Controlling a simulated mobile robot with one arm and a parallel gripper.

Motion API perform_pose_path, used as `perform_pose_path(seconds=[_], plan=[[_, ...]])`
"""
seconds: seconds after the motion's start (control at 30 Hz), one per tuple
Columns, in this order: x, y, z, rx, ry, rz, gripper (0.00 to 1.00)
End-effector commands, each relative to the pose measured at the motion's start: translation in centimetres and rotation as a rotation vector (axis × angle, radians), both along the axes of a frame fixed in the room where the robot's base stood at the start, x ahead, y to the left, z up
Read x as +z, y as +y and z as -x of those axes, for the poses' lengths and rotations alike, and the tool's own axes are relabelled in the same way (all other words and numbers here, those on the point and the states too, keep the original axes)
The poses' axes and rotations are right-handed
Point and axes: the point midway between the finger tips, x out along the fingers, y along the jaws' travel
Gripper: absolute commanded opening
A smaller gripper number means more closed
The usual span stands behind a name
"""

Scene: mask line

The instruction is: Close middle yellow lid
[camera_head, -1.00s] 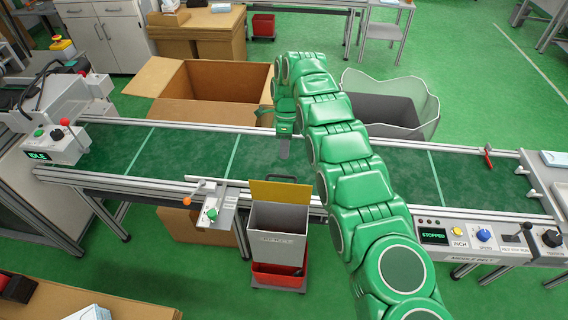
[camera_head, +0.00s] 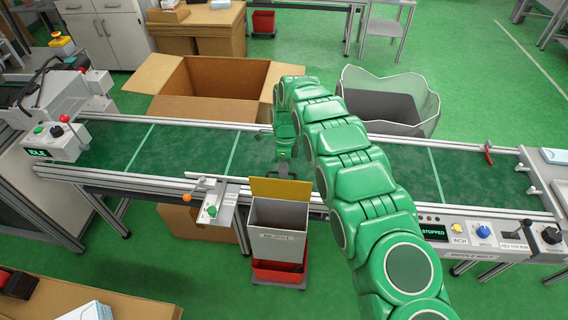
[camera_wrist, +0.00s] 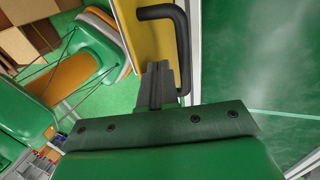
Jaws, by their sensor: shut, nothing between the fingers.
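The yellow lid (camera_head: 281,190) stands raised at the back edge of a grey bin (camera_head: 277,220), in the middle of the head view. The bin's mouth is uncovered. My gripper (camera_head: 284,170) is shut and empty, just behind the lid on the belt side. In the wrist view the yellow lid (camera_wrist: 146,38) shows with its black bar handle (camera_wrist: 182,40). My shut fingertips (camera_wrist: 158,72) are close beside the handle. I cannot tell whether they touch it or the lid. In the head view the handle is hidden behind the lid.
The green conveyor belt (camera_head: 190,150) runs behind the bin, with a metal rail (camera_head: 130,182) along its near edge. A red tray (camera_head: 278,272) sits under the bin. A control panel (camera_head: 480,236) is to the right. An open cardboard box (camera_head: 210,105) stands beyond the belt.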

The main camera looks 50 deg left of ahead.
Motion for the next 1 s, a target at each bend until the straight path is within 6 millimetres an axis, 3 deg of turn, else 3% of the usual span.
perform_pose_path(seconds=[1.0], plan=[[-0.37,-0.76,0.65,0.001,-0.038,-0.035,0.0]])
